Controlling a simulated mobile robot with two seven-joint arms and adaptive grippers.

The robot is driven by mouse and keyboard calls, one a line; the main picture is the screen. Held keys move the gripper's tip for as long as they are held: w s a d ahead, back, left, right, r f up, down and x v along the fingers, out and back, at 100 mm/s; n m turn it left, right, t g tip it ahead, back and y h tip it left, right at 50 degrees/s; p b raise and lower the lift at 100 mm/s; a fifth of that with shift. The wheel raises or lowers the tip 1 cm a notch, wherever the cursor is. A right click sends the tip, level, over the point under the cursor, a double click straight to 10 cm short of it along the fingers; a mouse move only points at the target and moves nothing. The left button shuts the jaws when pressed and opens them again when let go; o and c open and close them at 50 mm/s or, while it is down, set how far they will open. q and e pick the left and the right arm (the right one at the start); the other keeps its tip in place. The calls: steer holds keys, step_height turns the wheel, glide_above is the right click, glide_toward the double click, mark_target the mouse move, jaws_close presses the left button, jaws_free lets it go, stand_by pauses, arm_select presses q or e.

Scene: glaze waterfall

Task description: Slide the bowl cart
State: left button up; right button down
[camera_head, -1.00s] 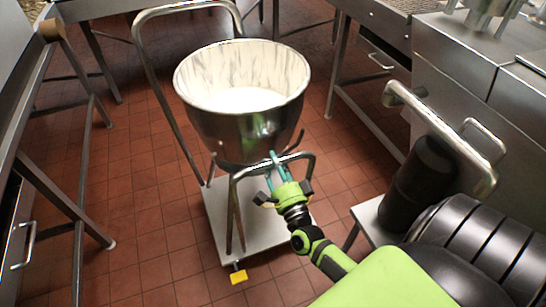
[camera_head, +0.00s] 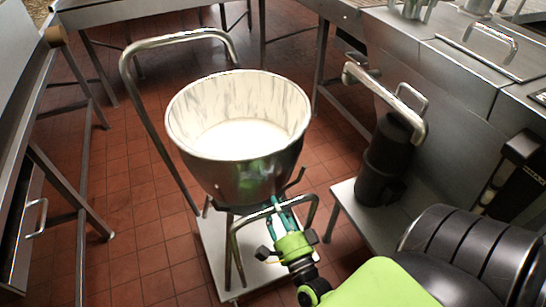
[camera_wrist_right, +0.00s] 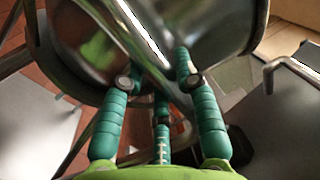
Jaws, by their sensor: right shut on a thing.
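The bowl cart has a white flat base (camera_head: 210,262) on the tiled floor and a tall bent metal handle (camera_head: 135,90) at its far left. A large steel bowl (camera_head: 240,172) with white content sits upright in its frame. My right gripper (camera_head: 279,212), green with teal fingers, is shut on the near metal bar of the cart frame, just below the bowl. In the right wrist view the teal fingers (camera_wrist_right: 160,78) reach up to the bar, with the shiny bowl (camera_wrist_right: 150,30) close above; the exact contact is partly hidden. My left gripper is not in view.
Steel tables with legs (camera_head: 62,190) stand along the left. A steel counter (camera_head: 440,75) with a tubular handle and a black cylinder (camera_head: 385,160) on a low shelf (camera_head: 365,220) stands close on the right. Tiled floor (camera_head: 130,205) is open left of the cart.

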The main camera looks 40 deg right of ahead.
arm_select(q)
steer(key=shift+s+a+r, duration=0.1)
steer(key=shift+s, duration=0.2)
arm_select(e)
steer(key=shift+s+a, duration=0.25)
steer(key=shift+s, duration=0.25)
steer(key=shift+s+a, duration=0.2)
steer(key=shift+s, duration=0.25)
steer(key=c, duration=0.9)
jaws_free()
steer(key=v, duration=1.2)
steer(key=shift+f, duration=0.1)
